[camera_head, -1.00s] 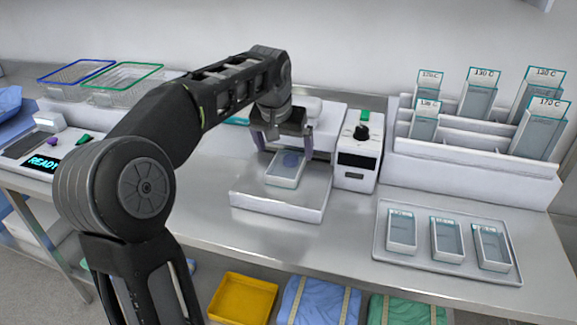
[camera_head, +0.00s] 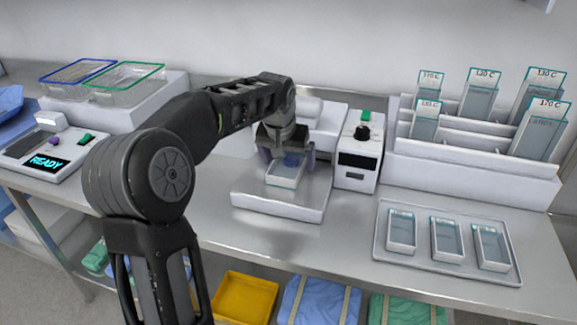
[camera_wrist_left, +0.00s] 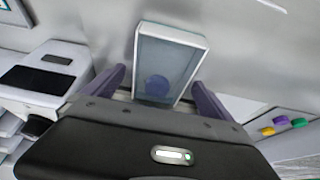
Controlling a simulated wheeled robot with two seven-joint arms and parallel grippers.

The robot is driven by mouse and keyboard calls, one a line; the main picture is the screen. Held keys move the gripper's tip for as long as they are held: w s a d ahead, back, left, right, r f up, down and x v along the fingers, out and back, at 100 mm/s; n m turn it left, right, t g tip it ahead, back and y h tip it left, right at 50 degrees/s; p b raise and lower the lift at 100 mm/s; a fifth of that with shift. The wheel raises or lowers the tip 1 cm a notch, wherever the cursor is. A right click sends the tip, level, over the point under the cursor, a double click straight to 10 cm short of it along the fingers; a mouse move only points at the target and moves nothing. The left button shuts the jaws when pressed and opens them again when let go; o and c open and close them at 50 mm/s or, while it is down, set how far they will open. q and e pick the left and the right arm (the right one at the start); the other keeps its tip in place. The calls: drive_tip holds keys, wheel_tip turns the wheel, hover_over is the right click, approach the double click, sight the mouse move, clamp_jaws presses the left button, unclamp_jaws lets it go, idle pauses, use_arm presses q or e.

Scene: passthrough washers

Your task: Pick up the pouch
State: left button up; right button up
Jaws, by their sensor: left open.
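A pouch (camera_head: 284,174), pale with a clear window and a light blue edge, lies on the white sealing machine's front plate (camera_head: 250,200). A blue round shape shows inside it. The pouch also shows in the left wrist view (camera_wrist_left: 168,65), straight ahead of the fingers. My left gripper (camera_head: 287,158) is above the pouch's far part, with its purple fingers apart, one on each side of it. In the left wrist view my left gripper (camera_wrist_left: 160,85) is open, with the pouch's near end between the fingers. Whether the fingers touch it cannot be told. My right gripper is not in view.
A white control box (camera_head: 359,160) with a black knob stands right of the plate. A tray (camera_head: 450,270) with several pouches lies at the right, below a rack (camera_head: 470,165) of labelled pouches. Wire baskets (camera_head: 125,80) and a machine reading READY (camera_head: 45,160) are at left.

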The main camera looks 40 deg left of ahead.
use_arm(q)
drive_tip(key=shift+c, duration=0.5)
drive_tip(key=c, duration=1.4)
drive_tip(key=shift+s+r, duration=0.1)
drive_tip(key=shift+r, duration=0.05)
drive_tip(key=shift+c, duration=0.2)
drive_tip(key=shift+s+d+r, duration=0.15)
drive_tip(key=shift+s+r, duration=0.2)
drive_tip(key=s+d+r+b, duration=0.1)
drive_tip(key=s+d+r, duration=0.1)
drive_tip(key=s, duration=0.4)
drive_tip(key=s+d+r+b, duration=0.1)
drive_tip(key=s+d+r, duration=0.1)
drive_tip(key=s+r, duration=0.3)
drive_tip(key=shift+s+d, duration=0.2)
drive_tip(key=shift+s, duration=0.45)
